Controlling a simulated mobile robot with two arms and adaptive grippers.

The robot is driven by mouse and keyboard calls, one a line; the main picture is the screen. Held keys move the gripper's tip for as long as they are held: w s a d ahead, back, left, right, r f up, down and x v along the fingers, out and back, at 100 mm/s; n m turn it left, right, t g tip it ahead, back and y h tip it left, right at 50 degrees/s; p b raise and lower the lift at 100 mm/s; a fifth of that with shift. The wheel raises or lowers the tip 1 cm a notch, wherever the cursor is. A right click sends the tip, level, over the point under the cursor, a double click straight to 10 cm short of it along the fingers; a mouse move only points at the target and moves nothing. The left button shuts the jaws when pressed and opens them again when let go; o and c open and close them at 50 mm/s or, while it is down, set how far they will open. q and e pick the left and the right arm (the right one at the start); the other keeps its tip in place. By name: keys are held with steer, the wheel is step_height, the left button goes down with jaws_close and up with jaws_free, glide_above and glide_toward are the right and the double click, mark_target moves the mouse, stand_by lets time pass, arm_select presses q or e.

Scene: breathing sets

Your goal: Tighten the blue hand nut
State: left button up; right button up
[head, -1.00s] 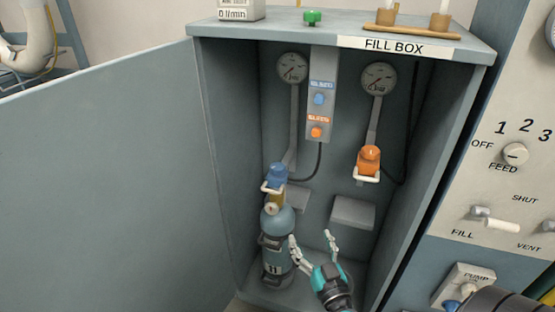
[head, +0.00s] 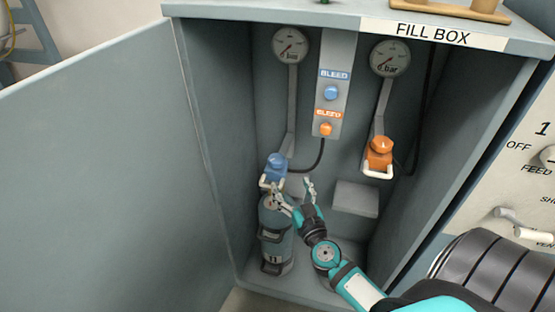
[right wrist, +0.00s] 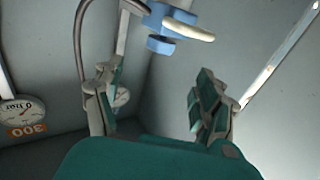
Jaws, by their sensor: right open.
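The blue connector with a pale handle (head: 276,165), which looks like the blue hand nut, hangs above the neck of a teal-blue cylinder (head: 271,262) inside the open fill box. My right gripper (head: 293,186) is open and empty, just below and right of the blue connector, with its fingers pointing up. In the head view it partly hides the cylinder's top and neck. In the right wrist view the blue connector (right wrist: 165,20) shows beyond the spread fingers (right wrist: 155,88), apart from them. My left gripper is not in view.
An orange connector (head: 379,153) hangs to the right under a gauge (head: 390,58). Another gauge (head: 290,45) is above the blue one. Blue (head: 331,92) and orange bleed knobs (head: 326,129) sit between. The open door (head: 100,180) is left; a grey block (head: 356,198) is on the back wall.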

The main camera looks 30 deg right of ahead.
mark_target(279, 165)
steer(key=b+x, duration=0.1)
steer(key=x, duration=1)
steer(key=shift+w+d, duration=0.1)
steer(key=shift+w, duration=0.25)
steer(key=shift+c, duration=0.4)
steer(key=c, duration=1.1)
